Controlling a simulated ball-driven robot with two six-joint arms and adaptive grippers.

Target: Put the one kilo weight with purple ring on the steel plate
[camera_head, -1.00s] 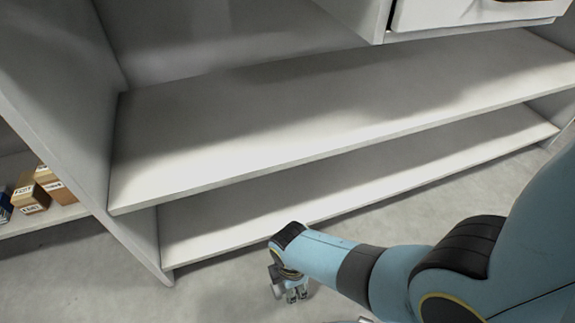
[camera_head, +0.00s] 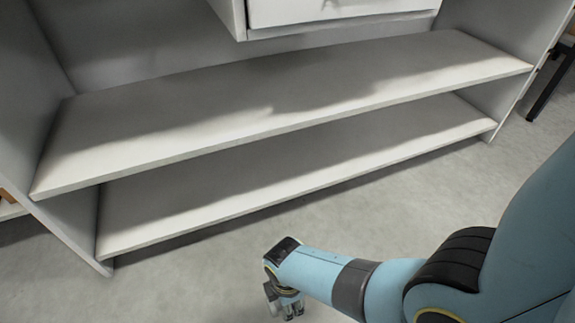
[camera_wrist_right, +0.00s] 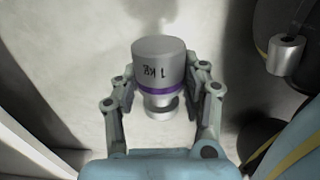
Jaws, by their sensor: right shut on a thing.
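The one kilo weight (camera_wrist_right: 159,65) is a grey metal cylinder marked 1 KG with a purple ring, in the right wrist view. My right gripper (camera_wrist_right: 160,108) has a finger on each side of it and is shut on it, holding it above the floor. In the head view my right gripper (camera_head: 287,308) hangs low over the floor in front of the shelves, and the weight cannot be made out there. No steel plate is in view. My left gripper is not in view.
A white shelf unit with an upper shelf (camera_head: 280,105) and a lower shelf (camera_head: 300,180), both empty, stands ahead. A drawer (camera_head: 340,8) is above. Grey floor (camera_head: 200,275) is clear in front. A dark table leg (camera_head: 550,85) shows at the far right.

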